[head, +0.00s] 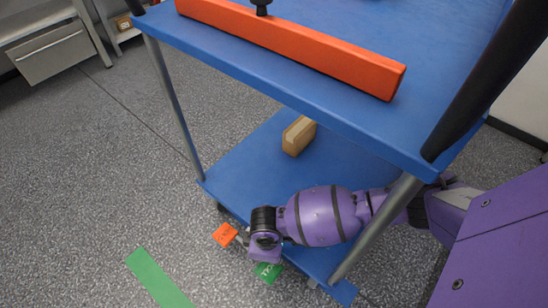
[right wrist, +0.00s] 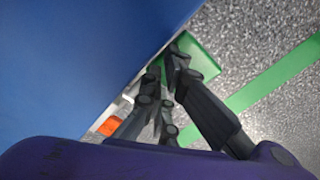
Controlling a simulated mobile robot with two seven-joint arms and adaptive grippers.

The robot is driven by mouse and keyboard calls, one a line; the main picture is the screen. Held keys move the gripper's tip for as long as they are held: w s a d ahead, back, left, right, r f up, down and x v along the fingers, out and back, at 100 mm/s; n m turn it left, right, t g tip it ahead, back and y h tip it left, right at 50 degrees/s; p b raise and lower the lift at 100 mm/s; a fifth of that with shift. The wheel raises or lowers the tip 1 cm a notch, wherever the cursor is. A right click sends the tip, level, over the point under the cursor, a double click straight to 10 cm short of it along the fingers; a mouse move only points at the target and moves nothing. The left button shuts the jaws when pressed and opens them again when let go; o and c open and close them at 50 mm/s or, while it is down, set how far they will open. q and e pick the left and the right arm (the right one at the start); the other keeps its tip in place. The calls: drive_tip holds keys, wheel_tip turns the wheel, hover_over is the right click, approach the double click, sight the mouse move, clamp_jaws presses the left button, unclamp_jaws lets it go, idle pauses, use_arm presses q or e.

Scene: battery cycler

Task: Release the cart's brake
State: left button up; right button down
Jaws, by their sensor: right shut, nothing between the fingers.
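The blue cart (head: 235,170) has two shelves and grey legs. An orange pedal (head: 225,235) and a green pedal (head: 268,272) with white lettering stick out below the lower shelf's near edge. My right arm reaches past a leg, and its wrist sits between the two pedals, hiding the fingers in the head view. In the right wrist view, my right gripper (right wrist: 174,62) is shut and empty, its tips at the near edge of the green pedal (right wrist: 205,58). I cannot tell whether they touch. The orange pedal (right wrist: 107,127) shows at lower left. My left gripper is out of view.
An orange bar (head: 300,45) lies on the cart's top shelf, and a brown block (head: 298,136) sits on the lower one. A dark handle post (head: 490,80) stands at right. Green tape (head: 160,280) marks the speckled floor, which is open at left.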

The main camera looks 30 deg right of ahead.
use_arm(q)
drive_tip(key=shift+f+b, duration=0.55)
use_arm(e)
drive_tip(key=shift+w+f, duration=0.2)
drive_tip(key=shift+f, duration=1.05)
wheel_tip(320, 180, up, 2)
drive_tip(key=shift+a+r+p, duration=0.1)
drive_tip(key=shift+r+p, duration=0.15)
drive_tip(key=shift+p, duration=1)
wheel_tip(320, 180, up, 2)
drive_tip(key=shift+p, duration=0.95)
wheel_tip(320, 180, up, 2)
drive_tip(key=shift+p, duration=0.95)
drive_tip(key=shift+r+p, duration=0.35)
drive_tip(key=shift+r, duration=0.05)
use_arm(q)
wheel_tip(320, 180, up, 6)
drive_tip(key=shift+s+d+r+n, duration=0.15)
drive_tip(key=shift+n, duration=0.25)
use_arm(e)
drive_tip(key=shift+f, duration=0.1)
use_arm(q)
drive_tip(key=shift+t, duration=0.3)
